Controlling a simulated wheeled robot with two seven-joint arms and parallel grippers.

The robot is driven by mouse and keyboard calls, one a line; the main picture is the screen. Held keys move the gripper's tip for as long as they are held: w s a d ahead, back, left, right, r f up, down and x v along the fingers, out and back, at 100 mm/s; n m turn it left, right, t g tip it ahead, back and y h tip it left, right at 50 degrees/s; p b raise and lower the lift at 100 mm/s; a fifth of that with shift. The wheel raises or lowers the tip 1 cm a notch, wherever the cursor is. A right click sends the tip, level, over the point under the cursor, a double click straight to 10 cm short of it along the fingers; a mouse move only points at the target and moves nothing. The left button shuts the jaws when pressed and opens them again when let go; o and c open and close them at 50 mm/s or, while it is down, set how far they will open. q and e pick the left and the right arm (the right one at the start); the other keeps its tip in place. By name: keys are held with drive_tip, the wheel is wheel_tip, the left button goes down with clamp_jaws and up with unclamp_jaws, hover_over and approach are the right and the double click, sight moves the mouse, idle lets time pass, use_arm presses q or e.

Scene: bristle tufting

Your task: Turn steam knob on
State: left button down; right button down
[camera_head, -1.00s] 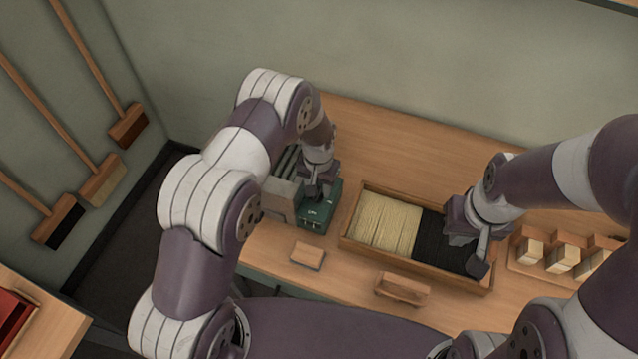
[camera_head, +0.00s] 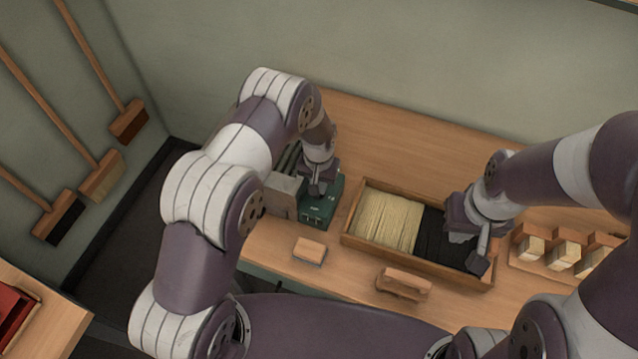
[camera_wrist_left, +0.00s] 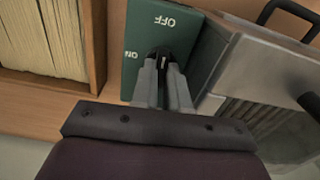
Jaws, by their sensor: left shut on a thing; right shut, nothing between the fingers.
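The steam knob (camera_wrist_left: 165,57) is small and black, on a green control box (camera_wrist_left: 142,60) with white OFF and ON labels, in the left wrist view. My left gripper (camera_wrist_left: 164,72) is shut on the knob, and its grey fingers hide part of it. The way the knob points is hard to tell. In the head view the green box (camera_head: 322,212) sits at the table's left part, with my left gripper (camera_head: 318,188) over it. My right gripper (camera_head: 476,258) is shut and empty above the black bristles at the right of the wooden tray.
A wooden tray (camera_head: 375,255) with pale and black bristles stands right of the box. A grey metal unit (camera_wrist_left: 250,75) adjoins the box. A small block (camera_head: 310,250) and a wooden brush block (camera_head: 404,284) lie in front. A rack of blocks (camera_head: 560,258) stands right.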

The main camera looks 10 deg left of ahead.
use_arm(q)
drive_tip(key=n+b, duration=0.1)
drive_tip(key=n, duration=0.2)
drive_tip(key=shift+f+b, duration=0.15)
drive_tip(key=shift+b, duration=0.25)
drive_tip(key=n+b, duration=0.2)
drive_tip(key=n, duration=0.3)
drive_tip(key=n+b, duration=0.1)
drive_tip(key=n, duration=0.4)
drive_tip(key=shift+b, duration=0.35)
drive_tip(key=shift+r+n+b, duration=0.2)
drive_tip(key=shift+n+b, duration=0.2)
drive_tip(key=shift+n, duration=1.7)
drive_tip(key=c, duration=1.1)
unclamp_jaws()
drive_tip(key=shift+c, duration=0.2)
drive_tip(key=shift+s+d, duration=0.1)
